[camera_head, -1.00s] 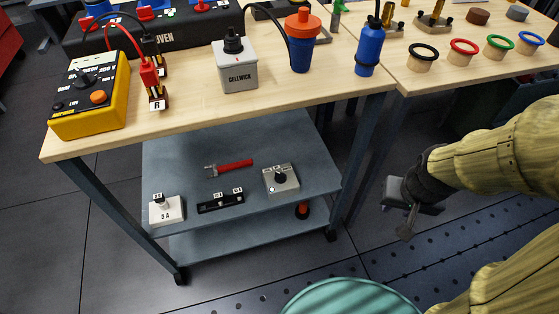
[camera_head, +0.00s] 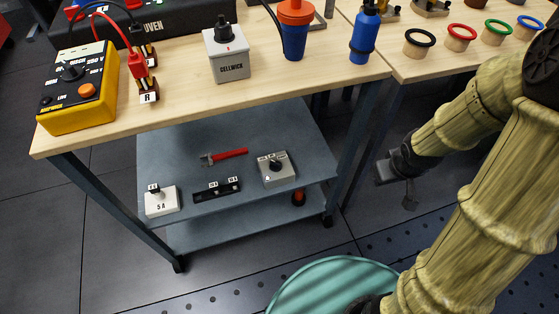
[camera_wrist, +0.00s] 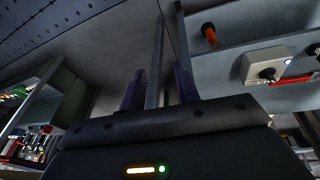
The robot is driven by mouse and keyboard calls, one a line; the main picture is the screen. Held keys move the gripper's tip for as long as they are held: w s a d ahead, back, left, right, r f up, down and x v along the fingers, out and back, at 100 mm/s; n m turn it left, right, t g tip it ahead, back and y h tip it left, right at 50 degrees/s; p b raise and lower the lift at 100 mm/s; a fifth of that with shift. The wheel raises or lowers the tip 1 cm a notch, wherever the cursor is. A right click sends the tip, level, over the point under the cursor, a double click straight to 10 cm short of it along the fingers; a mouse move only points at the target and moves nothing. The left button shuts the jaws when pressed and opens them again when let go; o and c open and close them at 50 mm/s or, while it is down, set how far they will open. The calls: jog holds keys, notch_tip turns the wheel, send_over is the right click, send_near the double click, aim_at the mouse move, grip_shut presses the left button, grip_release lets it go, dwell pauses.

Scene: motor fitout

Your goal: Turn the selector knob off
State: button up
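A light grey box (camera_head: 283,180) with a black selector knob (camera_head: 275,165) sits on the lower shelf, at its right side. The box also shows in the wrist view (camera_wrist: 262,60), at right, with its dark knob (camera_wrist: 267,74) and a small lit spot. Another grey box labelled CELLWICK (camera_head: 228,66), with a black knob (camera_head: 222,31) on top, stands on the tabletop. My gripper (camera_head: 396,186) hangs to the right of the shelf, apart from both boxes. In the wrist view its two fingers (camera_wrist: 160,88) stand apart with nothing between them.
The shelf (camera_head: 240,130) also holds a red-handled wrench (camera_head: 228,154), a black strip (camera_head: 217,189) and a white 5 A box (camera_head: 162,202). A yellow meter (camera_head: 78,92) and bottles stand on the table above. A table leg (camera_head: 357,135) stands between shelf and gripper.

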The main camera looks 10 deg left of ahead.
aim_at(277, 163)
jog(key=w+a+f+n+y+p, duration=0.1)
jog(key=a+f+n+y, duration=0.4)
jog(key=a+n+y, duration=0.5)
jog(key=w+a+y, duration=0.1)
jog(key=a+y, duration=0.2)
jog(key=shift+w+a+f+p, duration=0.2)
jog(key=shift+p, duration=0.2)
jog(key=b+x, duration=0.6)
jog(key=x, duration=1)
jog(key=shift+a+f, duration=0.1)
jog(key=shift+a, duration=0.05)
jog(key=shift+w+a+f+b, duration=0.1)
jog(key=shift+w+a+b, duration=0.15)
jog(key=shift+a, duration=0.3)
